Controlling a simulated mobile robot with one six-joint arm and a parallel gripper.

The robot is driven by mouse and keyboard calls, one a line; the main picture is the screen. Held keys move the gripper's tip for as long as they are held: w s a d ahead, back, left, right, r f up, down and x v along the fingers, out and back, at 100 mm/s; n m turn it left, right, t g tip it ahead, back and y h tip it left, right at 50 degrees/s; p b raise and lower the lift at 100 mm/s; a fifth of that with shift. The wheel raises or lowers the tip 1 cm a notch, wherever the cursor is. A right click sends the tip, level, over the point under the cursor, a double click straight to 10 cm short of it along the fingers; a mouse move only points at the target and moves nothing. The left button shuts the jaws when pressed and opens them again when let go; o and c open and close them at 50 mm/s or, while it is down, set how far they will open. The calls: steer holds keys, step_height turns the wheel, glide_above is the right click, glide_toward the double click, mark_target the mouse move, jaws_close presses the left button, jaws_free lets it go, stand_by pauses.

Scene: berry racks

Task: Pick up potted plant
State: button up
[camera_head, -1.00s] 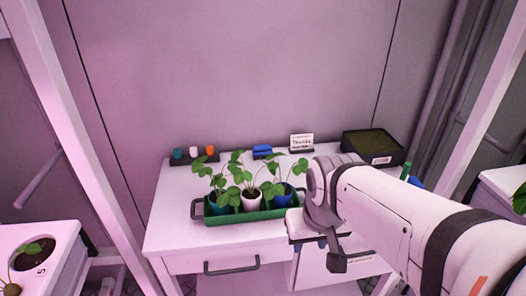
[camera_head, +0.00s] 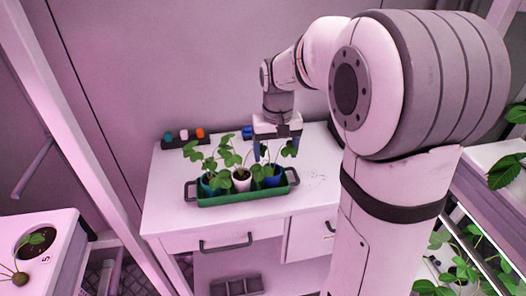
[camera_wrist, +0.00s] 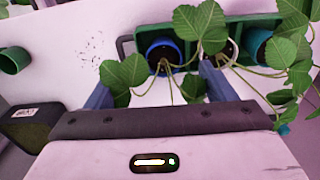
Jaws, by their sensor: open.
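A green tray (camera_head: 222,200) with side handles stands on the white table. It holds three potted plants in a row: a teal pot (camera_head: 207,187) at left, a white pot (camera_head: 241,185) in the middle and a blue pot (camera_head: 272,181) at right. My gripper (camera_head: 273,155) is open and points down above and behind the blue pot. In the wrist view, the fingers of my gripper (camera_wrist: 158,88) are spread with the blue pot (camera_wrist: 160,57) ahead of and between them. Leaves and stems hang over the fingers. Whether the fingers touch them I cannot tell.
A small rack (camera_head: 168,143) with coloured pieces is at the table's back left. A dark labelled box (camera_wrist: 40,128) and a green cup (camera_wrist: 14,60) show in the wrist view. My arm covers the table's right side.

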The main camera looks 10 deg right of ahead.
mark_target(272, 170)
steer(key=shift+w+f, duration=0.1)
steer(key=shift+w, duration=0.6)
steer(key=shift+w+f, duration=0.2)
steer(key=f, duration=0.3)
steer(key=f+p, duration=0.1)
steer(key=f, duration=0.3)
steer(key=shift+a+f, duration=0.2)
steer(key=shift+f, duration=0.1)
steer(key=shift+c, duration=0.4)
steer(key=c, duration=1)
